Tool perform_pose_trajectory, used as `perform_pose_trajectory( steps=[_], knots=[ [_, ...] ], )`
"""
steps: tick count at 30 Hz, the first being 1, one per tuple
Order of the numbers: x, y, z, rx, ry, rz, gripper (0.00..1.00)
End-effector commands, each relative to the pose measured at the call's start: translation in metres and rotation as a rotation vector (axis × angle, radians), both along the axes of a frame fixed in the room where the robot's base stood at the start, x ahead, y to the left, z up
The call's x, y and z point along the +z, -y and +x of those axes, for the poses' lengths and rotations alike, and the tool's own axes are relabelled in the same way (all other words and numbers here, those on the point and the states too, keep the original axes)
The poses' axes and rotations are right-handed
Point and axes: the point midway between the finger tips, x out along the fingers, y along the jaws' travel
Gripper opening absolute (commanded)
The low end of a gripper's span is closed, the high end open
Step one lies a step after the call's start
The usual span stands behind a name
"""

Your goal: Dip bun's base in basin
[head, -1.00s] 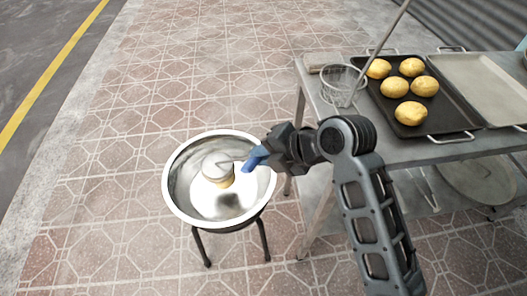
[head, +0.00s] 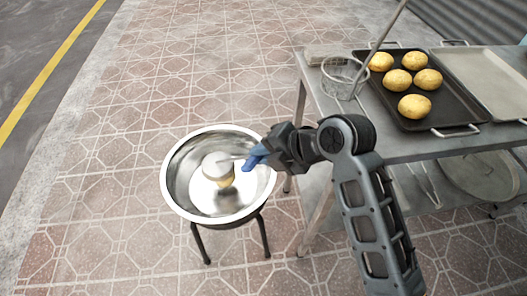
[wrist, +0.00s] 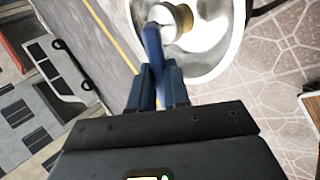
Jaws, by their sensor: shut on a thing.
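The basin (head: 184,168) is a round metal bowl with a pale rim on a dark-legged stand, with a bright white patch at its bottom. Over its inside is a roundish thing (head: 217,166), whitish-grey on top and tan underneath, which looks like the bun in a holder. In the wrist view my blue-fingered gripper (wrist: 158,90) is shut on a blue handle (wrist: 153,45) that reaches toward the tan and white thing (wrist: 179,20). Whether the base touches the basin's contents cannot be told.
A metal table (head: 375,140) stands right of the basin. On it are a dark tray (head: 450,115) with several yellow buns (head: 414,106), a light empty tray (head: 490,80) and a wire strainer (head: 342,80). Tiled floor lies clear to the left.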

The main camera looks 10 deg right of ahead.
Motion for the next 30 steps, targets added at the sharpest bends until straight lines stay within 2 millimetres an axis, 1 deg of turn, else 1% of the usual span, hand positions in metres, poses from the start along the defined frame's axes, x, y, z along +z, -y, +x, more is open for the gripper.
perform_pose_trajectory(
  steps=[10, 14, 30],
  knots=[
    [0.001, 0.0, 0.0, 0.0, 0.002, 0.001, 0.0],
    [0.006, 0.0, 0.0, 0.0, 0.002, 0.001, 0.0],
    [0.054, 0.0, 0.0, 0.0, 0.002, 0.001, 0.0]
  ],
)
